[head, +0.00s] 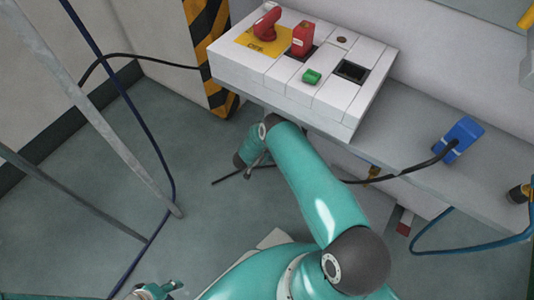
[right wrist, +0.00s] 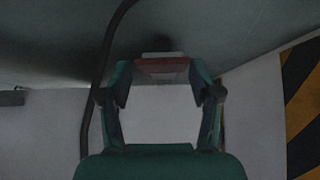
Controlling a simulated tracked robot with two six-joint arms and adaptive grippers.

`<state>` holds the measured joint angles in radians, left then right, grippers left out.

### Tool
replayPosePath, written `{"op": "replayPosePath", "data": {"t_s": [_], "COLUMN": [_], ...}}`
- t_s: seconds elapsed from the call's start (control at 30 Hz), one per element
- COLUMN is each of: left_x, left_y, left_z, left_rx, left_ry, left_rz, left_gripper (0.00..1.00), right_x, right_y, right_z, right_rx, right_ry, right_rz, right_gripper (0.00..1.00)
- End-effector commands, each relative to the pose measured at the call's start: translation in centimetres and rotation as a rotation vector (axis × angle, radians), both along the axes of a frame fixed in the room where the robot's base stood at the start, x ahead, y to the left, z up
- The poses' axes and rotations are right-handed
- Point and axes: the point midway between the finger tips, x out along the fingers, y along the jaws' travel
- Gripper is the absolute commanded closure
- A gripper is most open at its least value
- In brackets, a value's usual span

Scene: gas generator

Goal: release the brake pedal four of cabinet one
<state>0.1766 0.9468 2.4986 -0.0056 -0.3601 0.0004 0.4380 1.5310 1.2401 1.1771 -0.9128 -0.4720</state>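In the right wrist view, a dark red pedal-like piece (right wrist: 162,66) with a pale edge lies just beyond my fingertips, low at a pale wall. I cannot tell which numbered pedal it is or whether it is pressed. My right gripper (right wrist: 162,88) is open, its fingers spread either side with empty space between. In the head view my right arm reaches to the floor side of the white ledge. My left gripper (head: 155,290) is partly seen at the bottom left edge, away from the cabinet; its opening is unclear. Another red-ended pedal (head: 404,222) shows under the ledge.
A white control box (head: 335,115) with a red handle (head: 267,22), red switch (head: 303,38) and green button (head: 312,76) sits on the ledge (head: 430,155). A blue plug (head: 460,139) and cables are at right. A striped post (head: 209,60) and grey rails (head: 120,145) stand left.

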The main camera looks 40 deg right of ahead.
Motion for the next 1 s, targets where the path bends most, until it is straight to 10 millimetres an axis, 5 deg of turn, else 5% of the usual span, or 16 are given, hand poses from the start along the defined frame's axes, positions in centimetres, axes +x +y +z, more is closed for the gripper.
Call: {"op": "replayPosePath", "data": {"t_s": [0.57,1.0], "left_x": [0.0,0.0], "left_y": [0.0,0.0], "left_z": [0.1,0.1], "left_rx": [0.000,0.000], "left_ry": [0.000,0.000], "left_rz": [0.000,0.000], "left_gripper": [0.60,0.60], "right_x": [0.0,-2.0], "right_y": [1.2,9.9], "right_z": [0.9,0.7], "right_rx": [0.003,0.004], "right_ry": [0.001,0.001], "right_rz": [0.008,0.012], "right_gripper": [0.23,0.23]}}
